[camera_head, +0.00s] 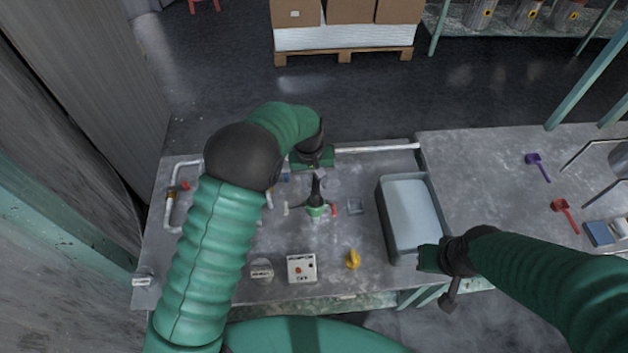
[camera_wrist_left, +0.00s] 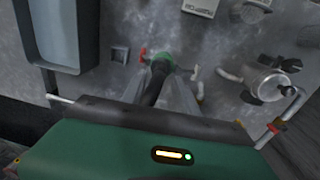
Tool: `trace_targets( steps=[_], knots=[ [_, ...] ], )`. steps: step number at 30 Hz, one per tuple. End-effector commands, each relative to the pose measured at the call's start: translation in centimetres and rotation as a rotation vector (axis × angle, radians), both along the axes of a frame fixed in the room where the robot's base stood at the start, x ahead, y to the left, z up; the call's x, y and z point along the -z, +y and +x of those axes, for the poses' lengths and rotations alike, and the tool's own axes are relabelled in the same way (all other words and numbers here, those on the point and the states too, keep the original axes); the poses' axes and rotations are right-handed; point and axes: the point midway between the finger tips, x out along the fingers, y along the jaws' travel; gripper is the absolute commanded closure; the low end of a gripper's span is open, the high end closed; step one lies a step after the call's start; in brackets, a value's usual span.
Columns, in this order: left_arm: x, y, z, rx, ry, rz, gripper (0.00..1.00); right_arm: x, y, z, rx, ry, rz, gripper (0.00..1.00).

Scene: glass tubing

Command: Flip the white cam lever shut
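A small green fitting (camera_head: 315,211) with a black upright part stands mid-table; it also shows in the left wrist view (camera_wrist_left: 163,62). A short pale piece (camera_head: 285,208), possibly the white cam lever, lies just left of it; in the wrist view it is to the right (camera_wrist_left: 195,73). A red tip (camera_head: 333,210) is on the other side. My left gripper (camera_wrist_left: 157,95) is over the fitting, its grey fingers spread with the black part seen between them; contact is unclear. My right gripper (camera_head: 437,257) is by the grey bin's near corner, fingers hard to make out.
The grey bin (camera_head: 384,215) stands to the right. A control box (camera_head: 302,268), round pale object (camera_head: 262,269) and yellow object (camera_head: 352,259) lie near the front edge. White piping (camera_head: 169,205) is at left. A silver round fitting (camera_wrist_left: 272,84) shows in the wrist view.

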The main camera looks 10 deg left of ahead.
Motion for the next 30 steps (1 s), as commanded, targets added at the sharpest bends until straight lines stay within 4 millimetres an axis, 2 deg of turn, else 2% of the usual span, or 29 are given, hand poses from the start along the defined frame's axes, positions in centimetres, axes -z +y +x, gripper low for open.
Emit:
trace_targets(
  steps=[7, 11, 14, 24, 27, 30],
  knots=[
    [-0.2, 0.0, 0.0, 0.000, -0.001, 0.000, 0.64, -0.2, 0.0, 0.0, 0.000, 0.000, 0.000, 1.00],
    [-1.5, 0.1, 0.1, -0.001, -0.003, -0.001, 0.64, -0.1, 0.0, 0.0, 0.000, 0.000, 0.000, 1.00],
    [-3.9, 0.2, 0.0, -0.001, -0.006, -0.002, 0.64, 0.0, 0.0, 0.0, 0.000, 0.000, 0.000, 1.00],
    [-13.6, 0.9, -0.2, -0.001, -0.004, 0.001, 0.64, 0.2, 0.0, 0.0, 0.000, 0.000, 0.000, 1.00],
    [-15.4, 1.0, -0.2, 0.000, -0.003, 0.001, 0.64, 0.2, 0.0, 0.0, 0.000, 0.000, 0.000, 1.00],
    [-16.4, 1.1, -0.3, -0.001, 0.000, 0.001, 0.64, 0.1, 0.0, 0.0, 0.000, 0.000, 0.000, 1.00]
  ],
)
